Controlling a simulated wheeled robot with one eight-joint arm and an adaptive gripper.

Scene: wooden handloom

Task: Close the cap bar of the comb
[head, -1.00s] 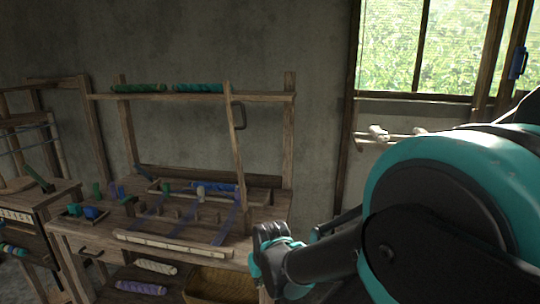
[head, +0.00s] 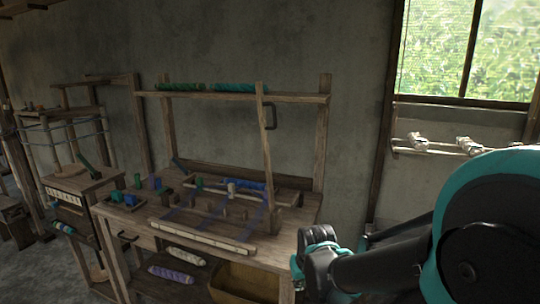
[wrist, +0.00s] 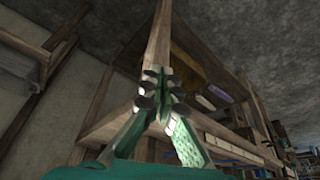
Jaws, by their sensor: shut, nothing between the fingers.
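A long wooden bar (head: 265,150), which looks like the cap bar, stands raised and slightly tilted at the right end of the loom table (head: 300,222). A dark handle (head: 271,115) is fixed near its top. Below it, a pale slotted strip (head: 200,237), perhaps part of the comb, lies along the table's front, with bluish threads (head: 215,218) behind it. My gripper (head: 318,236) is right of the table's front corner, apart from the bar. In the wrist view the fingers (wrist: 158,85) are together and empty, with a wooden post behind them.
Small colored blocks and spools (head: 135,188) sit at the table's left. A shelf beam (head: 180,94) with green and teal rolls spans the back. A basket (head: 245,283) and yarn rolls (head: 172,274) lie below. A window shelf (head: 465,149) is right.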

